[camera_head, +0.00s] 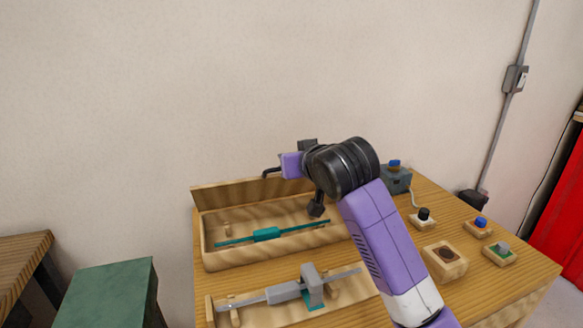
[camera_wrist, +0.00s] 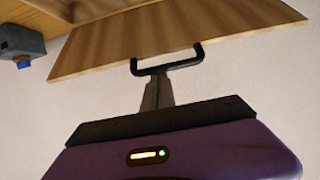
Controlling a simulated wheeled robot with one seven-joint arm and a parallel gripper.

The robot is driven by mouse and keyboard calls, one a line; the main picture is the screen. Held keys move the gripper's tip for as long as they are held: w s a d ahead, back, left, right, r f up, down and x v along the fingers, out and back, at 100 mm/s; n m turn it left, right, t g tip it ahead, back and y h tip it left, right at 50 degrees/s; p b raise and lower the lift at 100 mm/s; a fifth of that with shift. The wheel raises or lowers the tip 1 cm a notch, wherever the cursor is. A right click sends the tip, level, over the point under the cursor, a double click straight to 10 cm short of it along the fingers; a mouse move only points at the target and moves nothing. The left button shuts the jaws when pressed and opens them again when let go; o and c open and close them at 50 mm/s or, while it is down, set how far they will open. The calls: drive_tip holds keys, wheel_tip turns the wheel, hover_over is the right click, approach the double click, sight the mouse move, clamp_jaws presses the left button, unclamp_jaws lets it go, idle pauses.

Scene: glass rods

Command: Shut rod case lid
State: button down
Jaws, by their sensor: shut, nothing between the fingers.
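The rod case (camera_head: 222,258) is an open wooden box on the table, with a teal rod (camera_head: 267,235) lying inside it. Its lid (camera_head: 235,196) stands raised along the back edge, near the wall. A black handle (camera_wrist: 168,70) sits on the lid's edge; the lid's wood panel (camera_wrist: 200,38) fills the top of the wrist view. In the head view my arm hides part of the lid and the case's right end.
A grey rod device (camera_head: 285,292) rests on a wooden rack in front of the case. To the right are a grey box with a blue button (camera_head: 397,178), a wooden block with a round hole (camera_head: 446,258) and several small button blocks. A green box (camera_head: 108,290) stands at left.

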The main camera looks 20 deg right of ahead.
drive_tip(key=s+f+t+b, duration=0.4)
drive_tip(key=s+f+b, duration=0.4)
drive_tip(key=f+b, duration=0.2)
drive_tip(key=shift+s+f, duration=0.2)
drive_tip(key=shift+f, duration=0.85)
